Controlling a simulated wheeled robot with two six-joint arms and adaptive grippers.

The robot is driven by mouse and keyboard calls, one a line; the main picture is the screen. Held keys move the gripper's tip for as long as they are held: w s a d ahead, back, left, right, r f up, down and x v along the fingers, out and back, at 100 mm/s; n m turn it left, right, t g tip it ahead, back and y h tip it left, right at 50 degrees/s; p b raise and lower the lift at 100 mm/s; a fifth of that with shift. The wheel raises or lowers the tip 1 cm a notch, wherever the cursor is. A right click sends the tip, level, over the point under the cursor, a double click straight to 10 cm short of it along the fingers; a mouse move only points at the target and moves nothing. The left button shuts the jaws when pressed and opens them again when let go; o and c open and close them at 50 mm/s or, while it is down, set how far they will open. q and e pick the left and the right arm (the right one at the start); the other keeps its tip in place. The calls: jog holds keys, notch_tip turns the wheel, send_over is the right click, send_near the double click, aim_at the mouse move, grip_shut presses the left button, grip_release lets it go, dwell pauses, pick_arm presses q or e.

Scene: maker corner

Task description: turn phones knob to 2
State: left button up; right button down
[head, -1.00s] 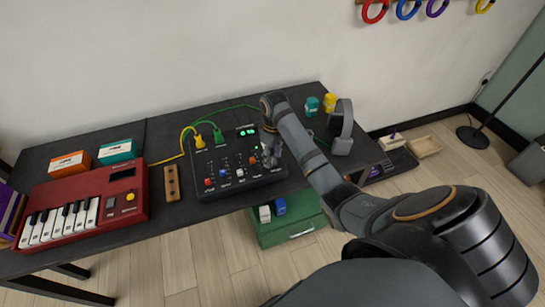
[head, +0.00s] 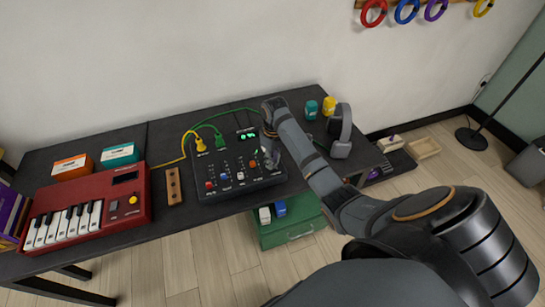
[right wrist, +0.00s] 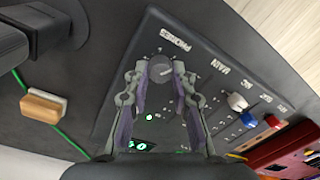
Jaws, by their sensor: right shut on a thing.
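The black mixer (head: 215,180) lies on the dark table, with coloured slider caps, small knobs and a lit green display. In the right wrist view, the word PHONES shows on its panel (right wrist: 215,62), beside a round grey phones knob (right wrist: 160,67). My right gripper (right wrist: 159,74) is shut on this knob, one fingertip on each side. In the head view, the right gripper (head: 268,154) is over the mixer's right part and hides the knob. I cannot read the knob's pointer or any scale numbers. My left gripper is in neither view.
Yellow and green cables (head: 200,142) plug into the mixer's back. A red keyboard (head: 88,212) and a wooden block (head: 174,186) lie to the left.

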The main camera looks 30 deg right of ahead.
aim_at(275, 162)
jog(key=m+p, duration=0.2)
jog(key=p, duration=0.1)
jog(key=m+p, duration=0.3)
jog(key=p, duration=0.1)
jog(key=m+p, duration=0.2)
jog(key=p, duration=0.2)
jog(key=shift+r+m, duration=0.3)
jog(key=shift+m, duration=0.1)
jog(key=shift+d+f+m+p, duration=0.1)
jog(key=shift+f+m+p, duration=0.1)
jog(key=shift+m+p, duration=1.1)
jog(key=shift+m, duration=0.3)
jog(key=c, duration=1.1)
grip_release()
jog(key=shift+f, duration=0.1)
jog(key=r, duration=1.2)
jog(key=shift+s+d, duration=0.15)
jog(key=shift+d, duration=0.05)
